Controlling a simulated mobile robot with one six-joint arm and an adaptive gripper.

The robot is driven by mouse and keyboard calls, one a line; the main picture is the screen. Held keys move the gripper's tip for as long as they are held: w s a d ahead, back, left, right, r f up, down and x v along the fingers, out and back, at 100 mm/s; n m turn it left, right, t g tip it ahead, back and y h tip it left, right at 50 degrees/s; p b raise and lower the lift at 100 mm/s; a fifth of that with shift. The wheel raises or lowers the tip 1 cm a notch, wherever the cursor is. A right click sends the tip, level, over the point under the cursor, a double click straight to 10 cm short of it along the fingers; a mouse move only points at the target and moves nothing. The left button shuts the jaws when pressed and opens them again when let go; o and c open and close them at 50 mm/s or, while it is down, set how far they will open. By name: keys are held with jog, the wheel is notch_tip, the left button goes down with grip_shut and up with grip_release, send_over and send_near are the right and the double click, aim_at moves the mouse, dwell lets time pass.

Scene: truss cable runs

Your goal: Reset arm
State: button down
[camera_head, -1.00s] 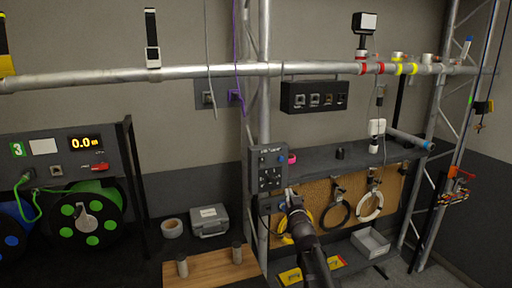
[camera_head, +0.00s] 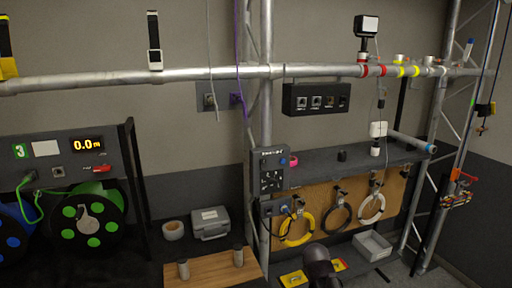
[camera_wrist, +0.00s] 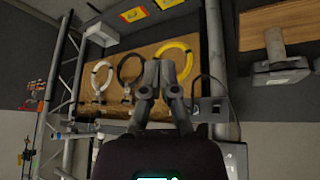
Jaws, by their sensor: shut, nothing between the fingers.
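My gripper (camera_wrist: 158,92) is in the middle of the wrist view, its two fingers close together with nothing between them. The wrist view is upside down. Behind the fingers are a wooden pegboard (camera_wrist: 143,54) and a yellow cable coil (camera_wrist: 180,50). In the head view a dark part of my arm (camera_head: 320,268) shows at the bottom, right of centre; my fingers are not clear there. A purple cable (camera_head: 238,45) hangs down past the truss tube (camera_head: 190,74) to a purple connector (camera_head: 237,99) at a grey wall plate (camera_head: 209,97).
A control box (camera_head: 269,170) stands on the upright truss by the shelf (camera_head: 350,165). Yellow, black and white coils hang below it. A cable reel (camera_head: 92,222) and a grey case (camera_head: 210,223) stand at left. A grey cable (camera_head: 212,60) hangs free.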

jog(key=s+a+f+n+g+y, duration=0.1)
jog(key=s+g, duration=0.4)
jog(key=s, duration=0.7)
jog(key=shift+s+a+f+g, duration=0.2)
jog(key=shift+a+f+g, duration=0.2)
jog(key=shift+f, duration=0.35)
dwell(0.4)
